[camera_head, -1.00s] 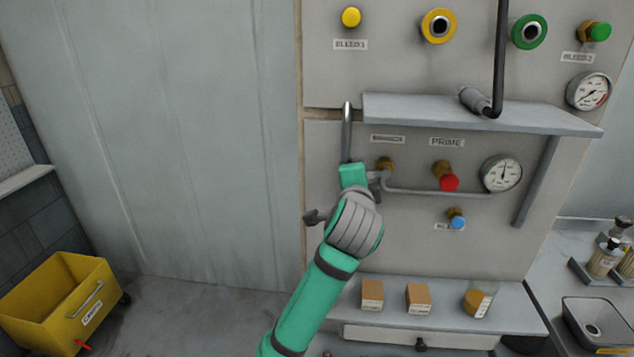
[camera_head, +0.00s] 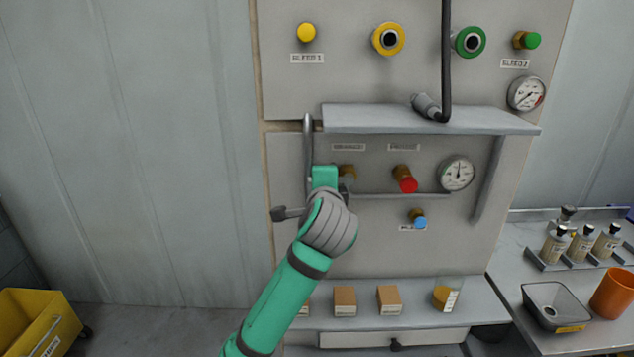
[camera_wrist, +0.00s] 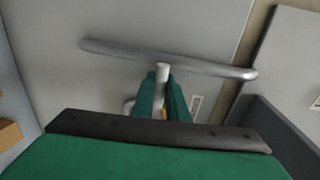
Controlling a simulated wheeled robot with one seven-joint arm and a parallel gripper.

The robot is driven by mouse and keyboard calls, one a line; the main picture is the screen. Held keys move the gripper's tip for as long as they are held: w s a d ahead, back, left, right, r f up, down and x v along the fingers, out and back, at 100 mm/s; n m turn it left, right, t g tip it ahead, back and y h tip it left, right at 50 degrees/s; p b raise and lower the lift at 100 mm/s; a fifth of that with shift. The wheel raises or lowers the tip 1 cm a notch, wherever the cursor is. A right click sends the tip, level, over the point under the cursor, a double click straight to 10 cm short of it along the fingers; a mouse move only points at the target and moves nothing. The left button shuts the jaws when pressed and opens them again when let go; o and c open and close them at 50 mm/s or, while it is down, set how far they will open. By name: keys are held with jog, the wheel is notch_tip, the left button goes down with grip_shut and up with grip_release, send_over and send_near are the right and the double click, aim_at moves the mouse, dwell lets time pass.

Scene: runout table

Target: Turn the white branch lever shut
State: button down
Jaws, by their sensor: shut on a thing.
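My gripper (camera_head: 325,178) is at the branch valve (camera_head: 347,172), a brass fitting under the faint branch label (camera_head: 347,147) on the grey panel. In the wrist view its green fingers (camera_wrist: 163,95) are closed on the white lever (camera_wrist: 162,72), whose pale round end stands up between the fingertips. In the head view the gripper hides most of the lever, so its angle is hard to tell. A little brass shows beside the fingers in the wrist view.
A red prime knob (camera_head: 408,185), a gauge (camera_head: 457,173) and a blue knob (camera_head: 420,222) are to the right. A shelf (camera_head: 430,119) juts out above. A vertical metal bar (camera_head: 308,150) stands left of the gripper. Boxes (camera_head: 345,301) sit on the ledge below.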

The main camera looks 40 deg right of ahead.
jog(key=shift+s+d+r, duration=0.1)
jog(key=shift+s+d, duration=0.1)
jog(key=shift+s, duration=0.05)
jog(key=c, duration=1.8)
grip_release()
jog(key=shift+o, duration=0.3)
jog(key=shift+w, duration=0.1)
jog(key=shift+a, duration=0.1)
jog(key=v, duration=1)
jog(key=shift+s+a, duration=0.25)
jog(key=shift+a, duration=0.05)
